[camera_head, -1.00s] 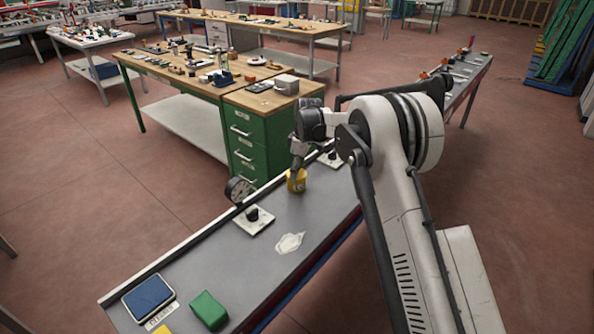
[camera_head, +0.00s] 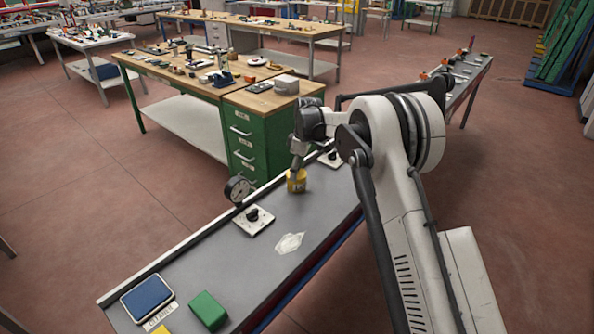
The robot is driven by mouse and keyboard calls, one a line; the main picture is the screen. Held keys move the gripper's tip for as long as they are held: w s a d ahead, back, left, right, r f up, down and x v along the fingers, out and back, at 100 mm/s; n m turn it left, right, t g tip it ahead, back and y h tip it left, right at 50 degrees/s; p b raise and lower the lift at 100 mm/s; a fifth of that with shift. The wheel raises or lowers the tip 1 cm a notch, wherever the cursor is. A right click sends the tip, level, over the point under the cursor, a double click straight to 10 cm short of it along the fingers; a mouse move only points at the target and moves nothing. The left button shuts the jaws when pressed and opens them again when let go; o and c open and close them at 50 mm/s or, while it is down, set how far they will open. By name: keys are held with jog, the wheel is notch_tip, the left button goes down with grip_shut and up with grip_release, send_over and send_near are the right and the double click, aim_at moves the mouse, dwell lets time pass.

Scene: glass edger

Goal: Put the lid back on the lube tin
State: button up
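A small yellow tin (camera_head: 297,183) stands upright on the grey bench top (camera_head: 262,268), near its far edge. My gripper (camera_head: 297,172) points down right at the top of the tin. The fingers are small and dark here, and I cannot tell whether they are open or shut, or whether they touch the tin. I cannot make out a separate lid; the top of the tin is partly hidden by my gripper.
A dial gauge (camera_head: 238,189) and a white plate with a black knob (camera_head: 254,220) stand left of the tin. A crumpled white cloth (camera_head: 289,243) lies nearer. A blue pad (camera_head: 148,297) and green block (camera_head: 208,310) lie at the near end. A green drawer cabinet (camera_head: 256,140) stands behind.

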jog(key=o, duration=1.5)
jog(key=shift+r, duration=0.1)
jog(key=shift+r+p, duration=0.85)
jog(key=shift+r, duration=2.6)
jog(key=shift+c, duration=0.6)
grip_shut()
jog(key=shift+f+b, duration=1.45)
jog(key=shift+f, duration=0.8)
